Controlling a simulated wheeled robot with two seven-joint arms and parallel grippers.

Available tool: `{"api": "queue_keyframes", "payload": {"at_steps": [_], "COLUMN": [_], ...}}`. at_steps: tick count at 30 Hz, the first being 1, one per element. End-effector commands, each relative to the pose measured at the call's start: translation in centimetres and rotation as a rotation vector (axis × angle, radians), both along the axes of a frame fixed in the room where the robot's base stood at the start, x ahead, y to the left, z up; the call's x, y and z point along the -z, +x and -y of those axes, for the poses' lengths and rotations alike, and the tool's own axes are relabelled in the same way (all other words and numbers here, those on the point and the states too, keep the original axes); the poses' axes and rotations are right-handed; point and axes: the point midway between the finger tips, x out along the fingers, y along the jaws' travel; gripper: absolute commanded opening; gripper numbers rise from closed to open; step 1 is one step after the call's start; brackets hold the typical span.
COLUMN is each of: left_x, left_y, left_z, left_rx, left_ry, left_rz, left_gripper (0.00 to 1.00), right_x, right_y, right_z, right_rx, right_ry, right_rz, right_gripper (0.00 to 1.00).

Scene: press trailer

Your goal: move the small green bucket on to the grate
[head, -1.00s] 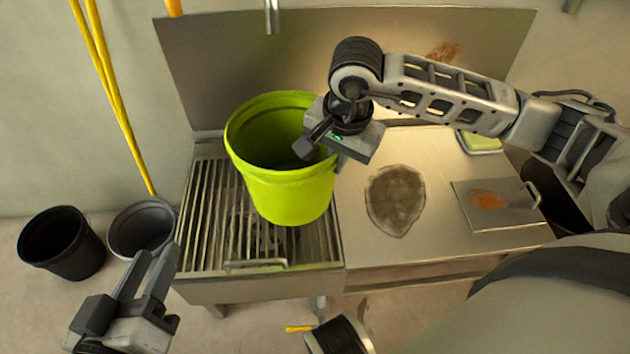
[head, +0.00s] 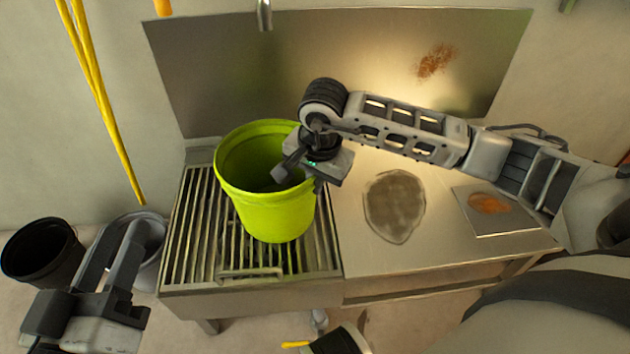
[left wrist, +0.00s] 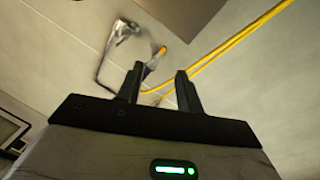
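The small green bucket (head: 268,200) is upright over the metal grate (head: 195,235) in the head view. I cannot tell for certain whether its base touches the bars. My right gripper (head: 298,176) is at the bucket's right rim, with one finger inside the mouth and the other outside, shut on the rim. My left gripper (head: 116,250) is at the lower left, its two fingers apart and empty. In the left wrist view its fingers (left wrist: 160,90) also stand apart with nothing between them.
A black bucket (head: 42,254) and a grey bucket (head: 150,247) stand on the floor left of the grate. A steel counter (head: 350,240) with a dark stain adjoins the grate on the right. A backsplash (head: 340,60) rises behind. A yellow hose (head: 108,110) hangs at the left.

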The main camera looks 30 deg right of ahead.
Motion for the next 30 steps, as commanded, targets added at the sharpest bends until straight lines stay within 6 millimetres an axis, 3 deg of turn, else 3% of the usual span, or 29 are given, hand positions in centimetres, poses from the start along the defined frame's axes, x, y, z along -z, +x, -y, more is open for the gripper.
{"api": "queue_keyframes", "payload": {"at_steps": [3,6,17,22,30], "left_x": [-0.2,-0.3,-0.6,1.8,2.5], "left_y": [0.2,0.2,0.1,-1.3,-1.3], "left_z": [-0.1,-0.1,0.0,0.4,0.0], "left_rx": [-0.005,-0.005,0.003,0.023,0.003], "left_ry": [0.010,0.010,0.001,-0.046,0.063], "left_rz": [0.030,0.030,0.012,-0.187,-0.210], "left_gripper": [0.36,0.36,0.36,0.36,0.36], "right_x": [0.2,0.2,-0.4,-3.5,-9.1], "right_y": [0.1,0.0,0.0,-0.4,-1.3], "right_z": [0.0,0.0,0.0,0.0,-0.1], "right_rx": [0.000,0.000,0.000,-0.001,0.000], "right_ry": [0.001,0.000,0.001,-0.001,-0.001], "right_rz": [0.003,0.000,0.001,0.004,0.003], "right_gripper": [0.00,0.24,0.24,0.24,0.24]}}
